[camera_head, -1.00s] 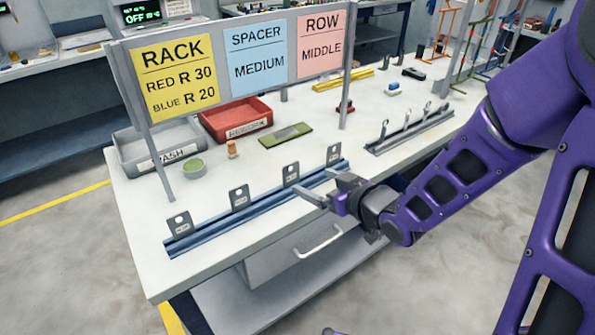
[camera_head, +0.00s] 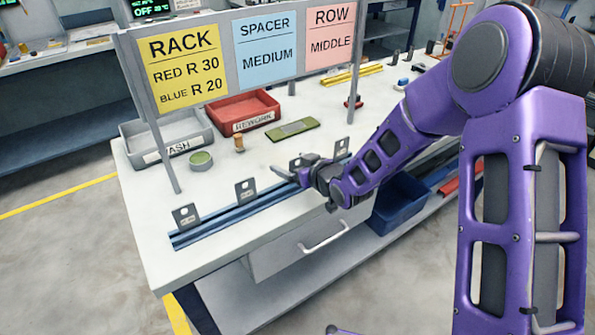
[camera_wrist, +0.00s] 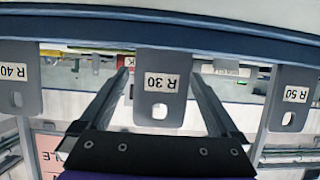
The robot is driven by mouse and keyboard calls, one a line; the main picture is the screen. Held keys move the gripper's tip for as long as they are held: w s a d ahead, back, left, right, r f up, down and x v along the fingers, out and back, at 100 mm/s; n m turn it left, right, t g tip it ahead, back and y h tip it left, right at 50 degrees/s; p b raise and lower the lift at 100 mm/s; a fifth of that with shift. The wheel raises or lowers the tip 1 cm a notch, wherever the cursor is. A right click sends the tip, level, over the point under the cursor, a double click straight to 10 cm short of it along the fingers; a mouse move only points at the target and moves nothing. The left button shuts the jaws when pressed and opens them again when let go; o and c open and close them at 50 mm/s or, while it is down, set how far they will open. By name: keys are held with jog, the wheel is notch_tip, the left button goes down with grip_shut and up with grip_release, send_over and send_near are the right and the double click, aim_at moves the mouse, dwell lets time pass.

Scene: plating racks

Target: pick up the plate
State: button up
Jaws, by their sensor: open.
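The grey plate labelled R 30 (camera_wrist: 158,60) hangs upside down in the wrist view, with a hole near its end. My gripper (camera_wrist: 159,75) is open, with one finger on each side of this plate; I cannot tell whether either touches it. Plates R 40 (camera_wrist: 14,75) and R 50 (camera_wrist: 293,95) flank it. In the head view my gripper (camera_head: 282,176) is at the blue rail (camera_head: 222,224), by a plate (camera_head: 295,163) that it partly hides. Other upright plates (camera_head: 186,215) (camera_head: 246,189) (camera_head: 342,146) stand along the rail.
A sign board (camera_head: 238,56) reads RACK RED R 30, BLUE R 20, SPACER MEDIUM, ROW MIDDLE. A red REWORK tray (camera_head: 246,124), a grey WASH tray (camera_head: 128,150), a green round item (camera_head: 201,160) and a green slab (camera_head: 292,128) lie behind the rail. The front left table is clear.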

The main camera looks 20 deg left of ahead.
jog(key=shift+w+a+f, duration=0.1)
jog(key=shift+w+a, duration=0.05)
grip_shut()
notch_tip(320, 180, up, 10)
jog(key=p, duration=0.1)
dwell(0.8)
